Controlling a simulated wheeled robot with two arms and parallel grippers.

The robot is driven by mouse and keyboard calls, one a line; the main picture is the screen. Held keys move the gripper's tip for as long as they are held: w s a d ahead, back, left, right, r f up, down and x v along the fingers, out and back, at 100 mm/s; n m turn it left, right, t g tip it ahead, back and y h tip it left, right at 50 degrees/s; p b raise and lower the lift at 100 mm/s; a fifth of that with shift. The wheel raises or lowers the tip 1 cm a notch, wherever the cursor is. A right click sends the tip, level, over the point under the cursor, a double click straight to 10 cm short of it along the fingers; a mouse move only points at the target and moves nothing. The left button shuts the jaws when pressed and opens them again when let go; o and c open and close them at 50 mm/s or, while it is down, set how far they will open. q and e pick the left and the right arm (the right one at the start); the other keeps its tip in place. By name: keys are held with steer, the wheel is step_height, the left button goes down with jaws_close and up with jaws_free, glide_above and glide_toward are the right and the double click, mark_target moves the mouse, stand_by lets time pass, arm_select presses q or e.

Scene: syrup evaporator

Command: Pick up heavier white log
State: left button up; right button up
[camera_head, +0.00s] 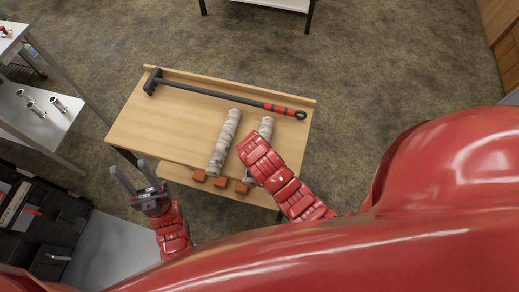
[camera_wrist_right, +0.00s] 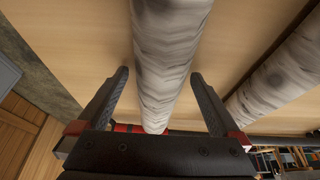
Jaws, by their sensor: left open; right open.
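Two white, bark-marked logs lie side by side on a wooden table (camera_head: 160,125). The left log (camera_head: 224,143) is fully visible in the head view. The right log (camera_head: 266,127) is partly hidden there under my right arm. In the right wrist view, my right gripper (camera_wrist_right: 160,74) is open, with the right log (camera_wrist_right: 168,50) between its fingers and gaps at both sides. The left log (camera_wrist_right: 280,75) also shows there, at the right. My left gripper (camera_head: 131,172) is open and empty beside the table's front left corner. Which log is heavier cannot be told.
A sledgehammer (camera_head: 220,96) with a red grip lies along the table's back, behind the logs. Several orange-brown blocks (camera_head: 221,182) sit at the front edge. A metal shelf (camera_head: 45,120) stands at the left. The table's left part is clear.

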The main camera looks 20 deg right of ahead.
jaws_close()
stand_by(0.3)
steer(key=shift+r, duration=0.2)
